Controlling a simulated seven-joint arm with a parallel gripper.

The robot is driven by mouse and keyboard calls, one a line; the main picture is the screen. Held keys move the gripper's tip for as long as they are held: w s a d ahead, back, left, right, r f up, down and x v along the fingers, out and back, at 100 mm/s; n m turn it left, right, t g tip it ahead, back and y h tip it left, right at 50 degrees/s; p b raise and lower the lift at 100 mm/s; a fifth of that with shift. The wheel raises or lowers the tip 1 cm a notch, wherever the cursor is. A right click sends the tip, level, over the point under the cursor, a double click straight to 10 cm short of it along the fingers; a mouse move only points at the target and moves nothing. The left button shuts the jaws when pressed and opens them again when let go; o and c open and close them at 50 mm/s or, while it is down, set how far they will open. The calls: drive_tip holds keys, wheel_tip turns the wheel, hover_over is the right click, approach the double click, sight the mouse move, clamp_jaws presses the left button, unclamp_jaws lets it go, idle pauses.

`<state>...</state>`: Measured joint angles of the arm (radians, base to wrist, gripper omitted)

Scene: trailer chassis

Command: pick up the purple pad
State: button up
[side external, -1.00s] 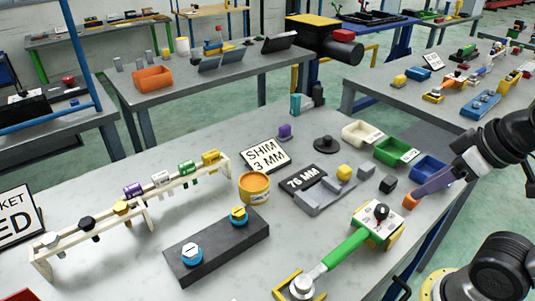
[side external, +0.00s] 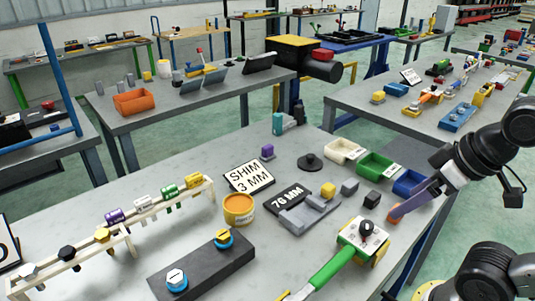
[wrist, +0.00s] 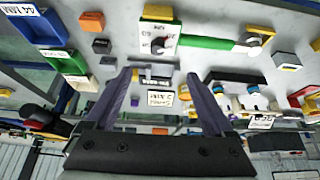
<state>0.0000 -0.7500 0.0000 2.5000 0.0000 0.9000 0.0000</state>
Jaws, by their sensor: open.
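The purple pad (side external: 267,151) is a small purple block on the grey table in the side external view. It stands behind the shim sign and to the left of a black round knob piece.
An orange block (side external: 394,213) sits by my fingertips. White (side external: 345,149), green (side external: 375,164) and blue (side external: 408,183) bins, a black knob piece (side external: 310,162) and a grey bracket (side external: 311,211) lie between gripper and pad. A yellow tub (side external: 238,209) stands in front.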

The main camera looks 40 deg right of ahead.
drive_tip(key=w+r+n+t, duration=0.1)
drive_tip(key=w+r+t, duration=0.2)
drive_tip(key=w+r, duration=0.8)
drive_tip(key=m+g, duration=0.1)
drive_tip(key=g, duration=0.1)
hover_over(268, 146)
drive_tip(key=s, duration=0.3)
wheel_tip(268, 146, down, 22)
drive_tip(key=shift+x, duration=3.15)
drive_tip(key=shift+s, duration=0.1)
